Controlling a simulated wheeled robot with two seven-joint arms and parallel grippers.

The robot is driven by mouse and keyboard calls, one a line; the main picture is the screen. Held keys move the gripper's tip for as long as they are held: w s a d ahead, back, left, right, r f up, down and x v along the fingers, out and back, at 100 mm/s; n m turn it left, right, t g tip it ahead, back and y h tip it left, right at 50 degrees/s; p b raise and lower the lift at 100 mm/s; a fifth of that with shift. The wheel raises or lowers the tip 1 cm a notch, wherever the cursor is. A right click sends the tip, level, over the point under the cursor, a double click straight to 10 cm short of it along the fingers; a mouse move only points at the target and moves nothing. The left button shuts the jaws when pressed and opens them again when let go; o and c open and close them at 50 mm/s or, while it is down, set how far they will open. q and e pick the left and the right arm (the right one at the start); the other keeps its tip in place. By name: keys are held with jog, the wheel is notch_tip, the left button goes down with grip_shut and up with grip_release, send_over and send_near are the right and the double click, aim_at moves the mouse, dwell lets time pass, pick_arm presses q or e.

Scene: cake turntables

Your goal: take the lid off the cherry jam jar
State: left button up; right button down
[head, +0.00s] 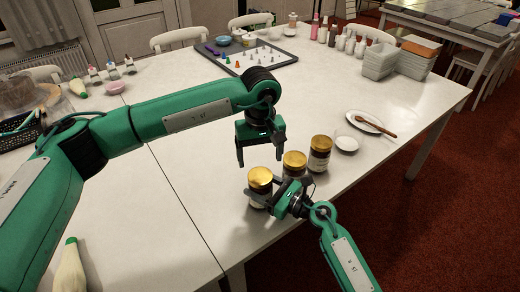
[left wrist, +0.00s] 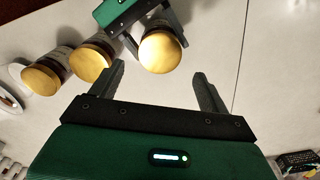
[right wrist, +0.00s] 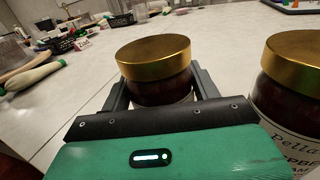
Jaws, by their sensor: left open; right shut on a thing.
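Three dark jam jars with gold lids stand in a row on the white table. The left jar (head: 259,188) is between the fingers of my right gripper (head: 270,197), which is shut on its body below the lid. The right wrist view shows this jar (right wrist: 158,72) upright with its lid on; its label is hidden. The middle jar (head: 294,164) and right jar (head: 320,153) stand apart from it. I cannot read which one is cherry. My left gripper (head: 260,155) is open and empty, pointing down above the table, behind the held jar. The held jar's lid shows in the left wrist view (left wrist: 160,52).
A white plate with a wooden spoon (head: 371,122) and a small white dish (head: 346,144) lie right of the jars. A grey tray with small pieces (head: 246,57) is at the back.

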aim_at(260, 176)
pick_arm(q)
jog(key=shift+f, duration=3.15)
